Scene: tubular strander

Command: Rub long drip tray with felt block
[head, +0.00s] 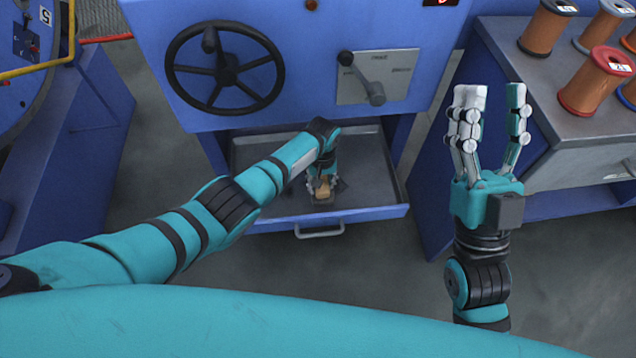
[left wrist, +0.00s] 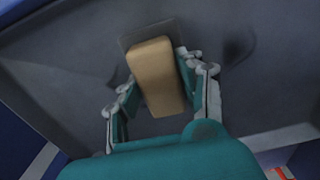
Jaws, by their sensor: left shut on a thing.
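The long drip tray (head: 370,182) is a grey, shallow, drawer-like tray below the blue machine panel, with a blue front and a handle. Its grey floor also fills much of the left wrist view (left wrist: 70,60). My left gripper (head: 322,188) is inside the tray, shut on the tan felt block (left wrist: 157,75). In the head view the block (head: 322,187) shows small between the fingers. I cannot tell whether the block touches the floor. My right gripper (head: 490,100) is open and empty, raised right of the tray.
A black handwheel (head: 224,68) and a lever (head: 362,78) are on the blue panel above the tray. A grey-topped bench (head: 560,130) with several copper spools (head: 597,80) stands at the right. The floor before the tray is clear.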

